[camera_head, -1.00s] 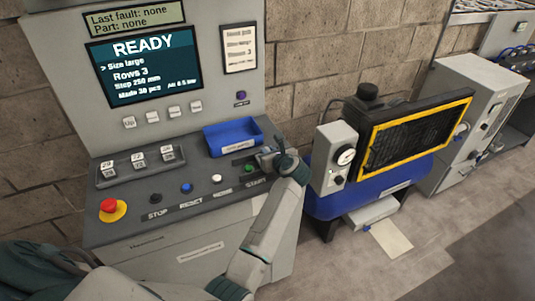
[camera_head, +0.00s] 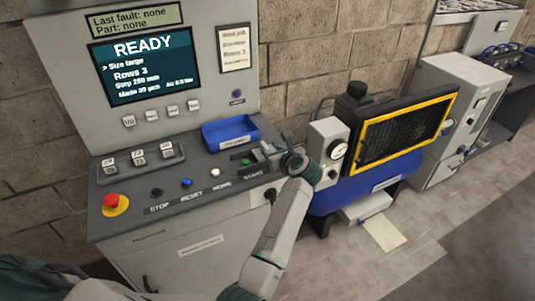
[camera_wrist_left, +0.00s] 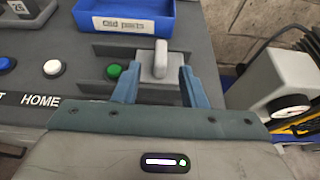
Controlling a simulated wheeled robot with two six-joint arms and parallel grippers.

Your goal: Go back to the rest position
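My left gripper (camera_head: 268,153) is at the right end of the grey control console (camera_head: 215,190), beside the green START button (camera_head: 245,162). In the left wrist view the gripper's two blue-grey fingers (camera_wrist_left: 160,85) are spread apart. A light grey lever (camera_wrist_left: 160,62) stands between and just beyond their tips, with gaps on both sides. The green button (camera_wrist_left: 114,71) lies left of the fingers. The lever is hard to make out behind the gripper in the head view. My right gripper is not in view.
A blue tray (camera_head: 230,134) sits on the console behind the buttons. A red stop button (camera_head: 112,201) is at its left. The screen (camera_head: 145,67) reads READY. Right of the console stands a blue machine with a gauge (camera_head: 338,150) and a yellow-framed grille (camera_head: 405,130), close to my wrist.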

